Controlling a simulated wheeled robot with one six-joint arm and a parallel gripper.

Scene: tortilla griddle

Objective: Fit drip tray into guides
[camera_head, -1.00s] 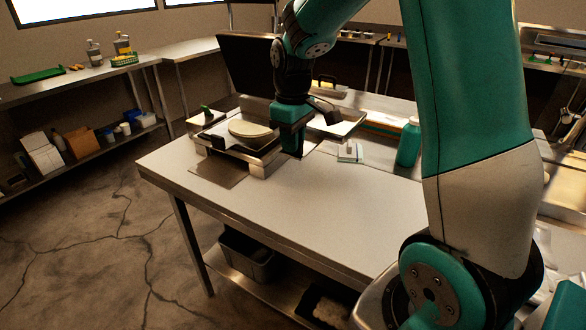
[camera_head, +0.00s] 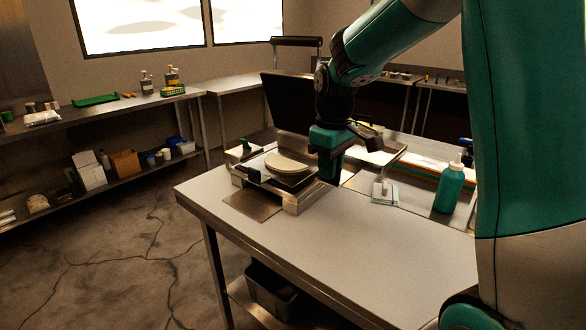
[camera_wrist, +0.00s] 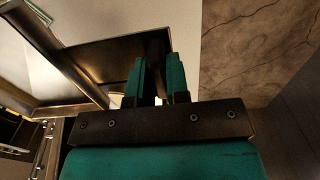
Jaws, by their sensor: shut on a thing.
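The drip tray appears to be the flat metal plate (camera_head: 253,203) jutting from under the front of the griddle, on the table. In the wrist view it shows as a dark sheet (camera_wrist: 105,58) beside the griddle's metal frame (camera_wrist: 62,52). My gripper (camera_head: 328,180) points down at the griddle's right side in the head view. In the wrist view its teal fingers (camera_wrist: 161,78) are shut on a dark upright part that seems to belong to the tray. The guides under the griddle (camera_head: 294,204) are hidden, and how far the tray sits in them cannot be told.
A pale round stack (camera_head: 288,166) lies on the griddle, with a dark raised lid (camera_head: 290,102) behind. A teal bottle (camera_head: 450,188) and a small card-like item (camera_head: 384,193) stand to the right. The table front (camera_head: 330,250) is clear.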

